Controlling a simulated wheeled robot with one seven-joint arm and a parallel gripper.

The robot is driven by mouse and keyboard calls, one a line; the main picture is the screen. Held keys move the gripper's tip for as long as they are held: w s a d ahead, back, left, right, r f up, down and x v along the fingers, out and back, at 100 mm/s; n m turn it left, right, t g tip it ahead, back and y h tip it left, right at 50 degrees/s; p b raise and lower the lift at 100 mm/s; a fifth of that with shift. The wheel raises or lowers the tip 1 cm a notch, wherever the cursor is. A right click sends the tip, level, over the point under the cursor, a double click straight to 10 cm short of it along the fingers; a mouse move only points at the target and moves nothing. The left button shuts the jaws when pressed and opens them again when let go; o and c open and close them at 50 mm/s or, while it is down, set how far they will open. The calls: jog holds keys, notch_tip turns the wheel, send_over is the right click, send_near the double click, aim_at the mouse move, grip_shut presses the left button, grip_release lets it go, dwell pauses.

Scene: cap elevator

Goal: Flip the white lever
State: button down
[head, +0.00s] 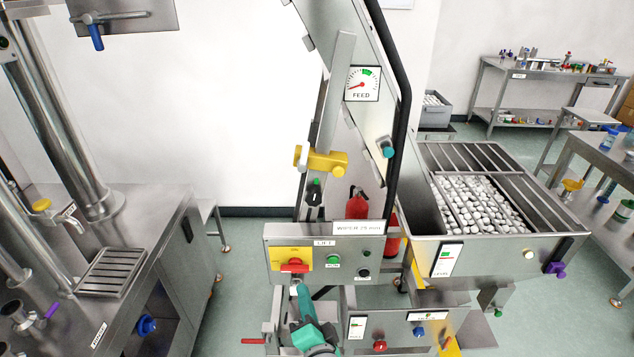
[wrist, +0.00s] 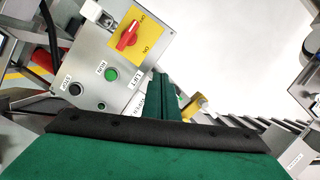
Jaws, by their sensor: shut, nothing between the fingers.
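A small white lever (head: 293,288) shows just under the grey control box, beside the tip of my gripper. A white piece that looks like the same lever shows at the top left in the wrist view (wrist: 92,11), at the box's edge. My gripper (head: 301,287) is green, points up at the underside of the box and partly covers this area. In the wrist view my gripper (wrist: 159,76) has its fingers together and holds nothing. The fingertips look apart from the white piece there. The lever's full shape is unclear.
The control box (head: 283,230) carries a red rotary switch (head: 295,266) on a yellow plate, a green button (head: 333,261) and a black button (head: 363,273). A lower panel (head: 400,328) with a red knob stands right of my arm. A hopper of white caps (head: 485,205) is further right.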

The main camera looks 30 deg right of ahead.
aim_at(304, 157)
jog(key=w+d+r+m, duration=0.1)
jog(key=d+r, duration=0.3)
jog(key=r, duration=0.4)
jog(key=w+d+r+m+t, duration=0.1)
jog(key=d+r+m, duration=0.3)
jog(key=r, duration=0.4)
jog(key=w+d+r+m, duration=0.2)
jog(key=w+d+r, duration=0.1)
jog(key=d+r, duration=0.3)
notch_tip(304, 157, up, 2)
jog(key=shift+w+d+r+t+h, duration=0.1)
jog(key=shift+w+d+t+h, duration=0.05)
jog(key=shift+t+h, duration=0.15)
jog(key=shift+w, duration=0.15)
jog(key=w+r, duration=0.1)
jog(key=w, duration=1)
jog(key=shift+w+a, duration=0.15)
jog(key=shift+a, duration=0.05)
